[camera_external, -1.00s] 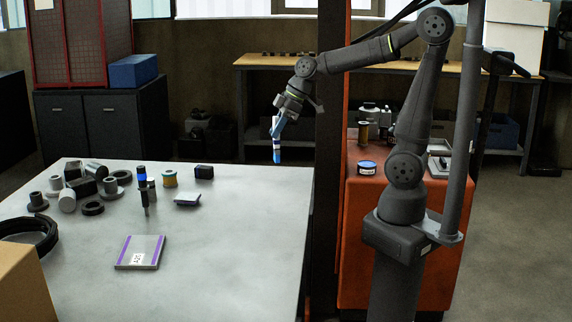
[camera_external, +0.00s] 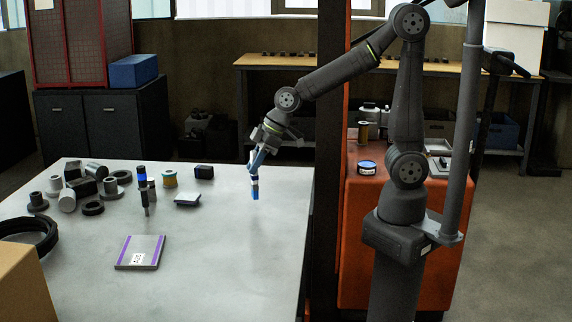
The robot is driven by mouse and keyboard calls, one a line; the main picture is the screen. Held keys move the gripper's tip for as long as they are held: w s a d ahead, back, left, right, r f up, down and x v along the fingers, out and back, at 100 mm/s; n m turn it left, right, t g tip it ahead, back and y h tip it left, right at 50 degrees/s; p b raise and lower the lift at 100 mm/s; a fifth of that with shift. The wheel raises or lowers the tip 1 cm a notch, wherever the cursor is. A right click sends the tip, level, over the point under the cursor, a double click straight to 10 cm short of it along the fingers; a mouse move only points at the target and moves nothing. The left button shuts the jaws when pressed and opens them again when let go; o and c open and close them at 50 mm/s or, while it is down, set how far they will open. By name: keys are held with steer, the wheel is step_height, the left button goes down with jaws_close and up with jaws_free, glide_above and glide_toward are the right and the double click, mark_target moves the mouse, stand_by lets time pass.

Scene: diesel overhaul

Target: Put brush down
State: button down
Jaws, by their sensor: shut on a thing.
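My gripper (camera_external: 257,163) is shut on the brush (camera_external: 255,185), a short blue and white thing held pointing down. The brush's lower end is over the right part of the grey table (camera_external: 220,250); I cannot tell whether it touches the surface. The fingers are small in this view and partly merge with the brush's upper end.
Several dark and metal parts (camera_external: 93,208) stand at the table's back left. A dark upright tool with a blue band (camera_external: 142,180), a small block (camera_external: 187,199) and a purple-edged plate (camera_external: 140,252) are nearer the middle. An orange cabinet (camera_external: 400,240) stands to the right. The table's right side is clear.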

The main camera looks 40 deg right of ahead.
mark_target(255, 184)
steer(key=shift+f, duration=1.95)
steer(key=shift+f, duration=0.15)
steer(key=c, duration=1.3)
jaws_free()
steer(key=shift+d+r, duration=0.15)
steer(key=shift+r, duration=0.4)
steer(key=v, duration=1.1)
